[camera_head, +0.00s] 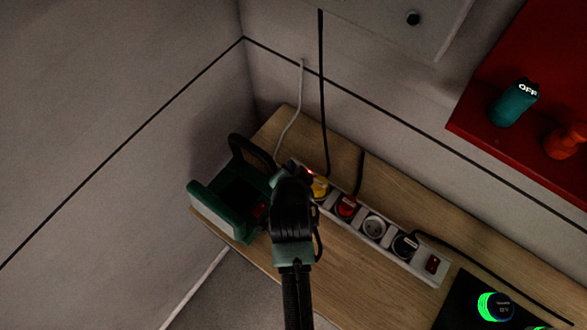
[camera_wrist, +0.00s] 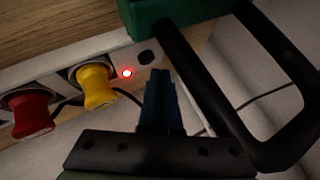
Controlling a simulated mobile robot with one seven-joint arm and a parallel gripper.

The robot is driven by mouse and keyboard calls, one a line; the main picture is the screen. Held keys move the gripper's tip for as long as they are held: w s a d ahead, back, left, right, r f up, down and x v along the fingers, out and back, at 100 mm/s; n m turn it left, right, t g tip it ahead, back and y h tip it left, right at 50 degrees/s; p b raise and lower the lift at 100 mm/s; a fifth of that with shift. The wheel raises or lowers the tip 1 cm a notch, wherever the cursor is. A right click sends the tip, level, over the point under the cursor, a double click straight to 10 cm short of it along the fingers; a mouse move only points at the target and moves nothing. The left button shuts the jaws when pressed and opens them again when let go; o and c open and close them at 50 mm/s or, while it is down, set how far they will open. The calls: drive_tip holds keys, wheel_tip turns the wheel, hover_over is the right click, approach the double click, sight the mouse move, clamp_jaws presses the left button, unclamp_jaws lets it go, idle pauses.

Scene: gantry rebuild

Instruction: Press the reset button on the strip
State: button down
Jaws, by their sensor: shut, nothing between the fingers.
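The white power strip (camera_head: 390,238) lies on the wooden bench top and also shows in the wrist view (camera_wrist: 60,72). A glowing red light (camera_wrist: 127,73) sits near its end, and in the head view it is a red glint (camera_head: 309,172). A small dark button (camera_wrist: 146,57), likely the reset button, lies beside the light, at the end of the strip. My gripper (camera_wrist: 160,73) is shut and empty, with its fingertips just below the dark button in the wrist view. I cannot tell whether they touch. In the head view my arm hides that end of the strip.
A yellow plug (camera_wrist: 96,88) and a red plug (camera_wrist: 30,112) stand in the strip near my fingers. A red rocker switch (camera_head: 432,263) is at the other end. Black cables run behind.

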drive_tip(key=shift+f, duration=0.15)
idle(0.5)
drive_tip(key=shift+f, duration=0.3)
drive_tip(key=shift+f+b, duration=0.5)
idle(0.6)
drive_tip(key=shift+r, duration=0.1)
drive_tip(key=shift+r+p, duration=0.8)
drive_tip(key=shift+p, duration=0.1)
wheel_tip(320, 180, up, 5)
drive_tip(key=p, duration=0.4)
drive_tip(key=shift+p, duration=0.35)
idle(0.5)
